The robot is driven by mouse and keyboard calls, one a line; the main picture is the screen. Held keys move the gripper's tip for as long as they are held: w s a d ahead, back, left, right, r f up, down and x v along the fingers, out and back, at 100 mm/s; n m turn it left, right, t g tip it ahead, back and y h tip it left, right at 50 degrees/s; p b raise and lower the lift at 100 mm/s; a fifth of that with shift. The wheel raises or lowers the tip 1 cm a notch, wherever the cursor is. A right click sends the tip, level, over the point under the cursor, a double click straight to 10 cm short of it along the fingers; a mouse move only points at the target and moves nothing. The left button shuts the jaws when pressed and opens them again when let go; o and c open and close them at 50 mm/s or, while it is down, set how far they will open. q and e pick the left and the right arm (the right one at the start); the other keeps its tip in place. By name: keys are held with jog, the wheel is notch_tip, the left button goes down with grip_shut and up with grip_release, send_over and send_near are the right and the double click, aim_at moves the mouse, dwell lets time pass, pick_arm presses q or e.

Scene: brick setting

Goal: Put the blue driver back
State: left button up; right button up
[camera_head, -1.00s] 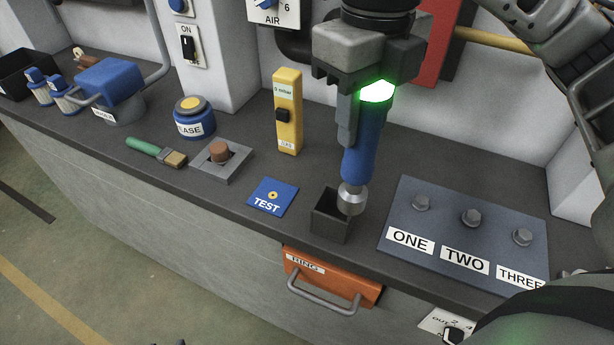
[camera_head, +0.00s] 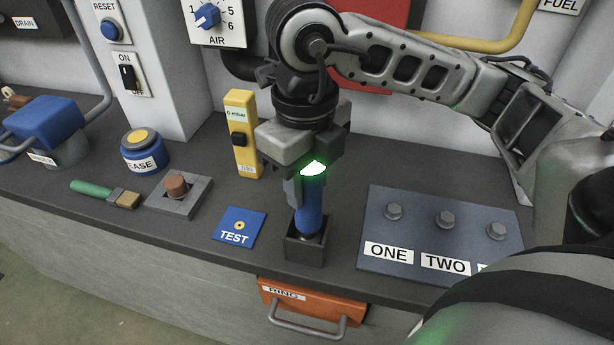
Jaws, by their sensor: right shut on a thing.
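The blue driver (camera_head: 311,205) stands upright with its lower end inside the small dark square holder (camera_head: 304,249) on the bench. Its silver tip is mostly hidden by the holder's walls. My right gripper (camera_head: 304,172) is shut on the upper part of the blue driver, just above the holder. My left gripper is not in view.
The blue TEST pad (camera_head: 239,229) lies left of the holder, and the plate with bolts labelled ONE and TWO (camera_head: 440,240) lies to its right. A yellow gauge (camera_head: 241,135) stands behind. An orange RING drawer (camera_head: 312,307) is below the bench edge.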

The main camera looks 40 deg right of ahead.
jog(key=shift+f, duration=0.2)
jog(key=o, duration=1.2)
jog(key=shift+r, duration=0.15)
notch_tip(320, 180, up, 12)
jog(key=shift+w+r+p, duration=0.1)
jog(key=shift+w+p, duration=0.05)
jog(key=shift+p, duration=0.55)
